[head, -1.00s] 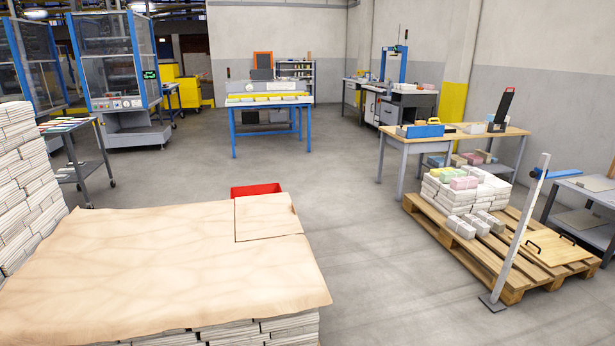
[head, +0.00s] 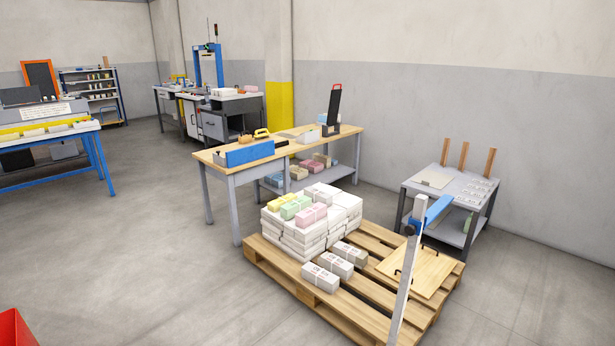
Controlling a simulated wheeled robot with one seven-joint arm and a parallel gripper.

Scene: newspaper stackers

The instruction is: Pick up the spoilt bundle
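A wooden pallet (head: 361,319) on the right side of the head view carries a stack of white bundles (head: 297,239). A yellow bundle (head: 282,202), a green bundle (head: 297,206) and a pink bundle (head: 312,215) lie on top of the stack. A front bundle (head: 322,278) and a second tied bundle (head: 337,266) lie on the slats before the stack, with a third (head: 349,252) behind them. I cannot tell which bundle is spoilt. My gripper is not in view.
A white post with a blue arm (head: 432,212) stands at the pallet's front. A board with handles (head: 415,272) lies on the pallet. A wooden-topped workbench (head: 210,156) and a grey table (head: 457,191) stand behind. A red container (head: 14,332) is at lower left. Floor left of the pallet is clear.

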